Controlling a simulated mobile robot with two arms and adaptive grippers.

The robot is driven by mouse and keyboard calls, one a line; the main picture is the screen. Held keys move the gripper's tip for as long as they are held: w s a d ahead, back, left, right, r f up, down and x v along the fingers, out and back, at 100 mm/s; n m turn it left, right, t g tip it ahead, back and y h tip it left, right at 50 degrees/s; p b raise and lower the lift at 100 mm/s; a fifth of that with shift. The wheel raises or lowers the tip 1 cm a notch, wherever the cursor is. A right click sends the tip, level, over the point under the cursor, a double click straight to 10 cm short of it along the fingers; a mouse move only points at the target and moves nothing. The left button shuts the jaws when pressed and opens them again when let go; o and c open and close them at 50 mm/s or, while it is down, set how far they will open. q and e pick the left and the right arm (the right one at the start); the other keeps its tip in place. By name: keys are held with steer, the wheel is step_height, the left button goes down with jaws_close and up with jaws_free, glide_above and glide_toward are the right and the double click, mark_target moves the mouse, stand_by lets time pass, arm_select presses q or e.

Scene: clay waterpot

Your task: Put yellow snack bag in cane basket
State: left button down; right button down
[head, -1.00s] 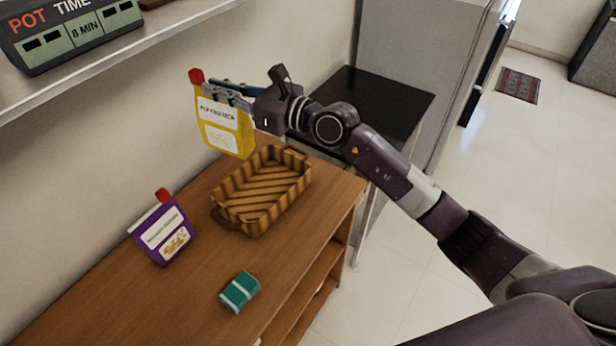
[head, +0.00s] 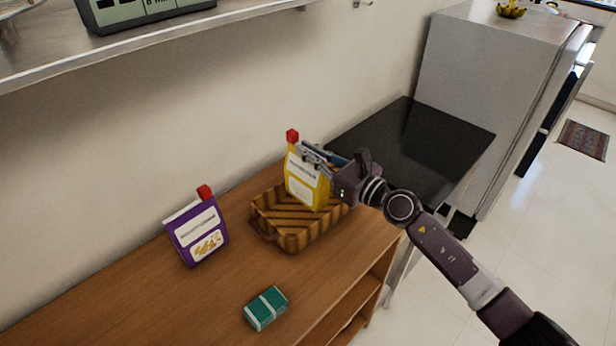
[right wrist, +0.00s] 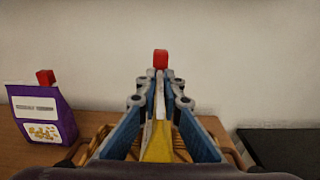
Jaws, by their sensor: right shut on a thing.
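The yellow snack bag (head: 304,184) has white labels and a red clip on top. My right gripper (head: 312,156) is shut on its upper part and holds it upright. In the head view the bag overlaps the inside of the cane basket (head: 290,239); I cannot tell whether its bottom touches the basket floor. In the right wrist view the yellow bag (right wrist: 157,145) is edge-on between the fingers (right wrist: 160,100), with basket slats (right wrist: 95,134) on both sides below. My left gripper is not in view.
A purple snack bag (head: 199,230) with a red clip stands left of the basket on the wooden counter (head: 185,305). A teal box (head: 265,308) lies near the front edge. A black surface (head: 420,140) and a grey fridge (head: 490,95) are to the right. A shelf hangs above.

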mark_target(308, 168)
steer(key=shift+f+b, duration=1.2)
steer(key=shift+f, duration=1.1)
steer(key=shift+s+f, duration=0.1)
steer(key=c, duration=2.5)
jaws_free()
steer(key=shift+f, duration=0.15)
steer(key=shift+c, duration=0.2)
steer(key=o, duration=0.4)
steer(key=shift+o, duration=0.2)
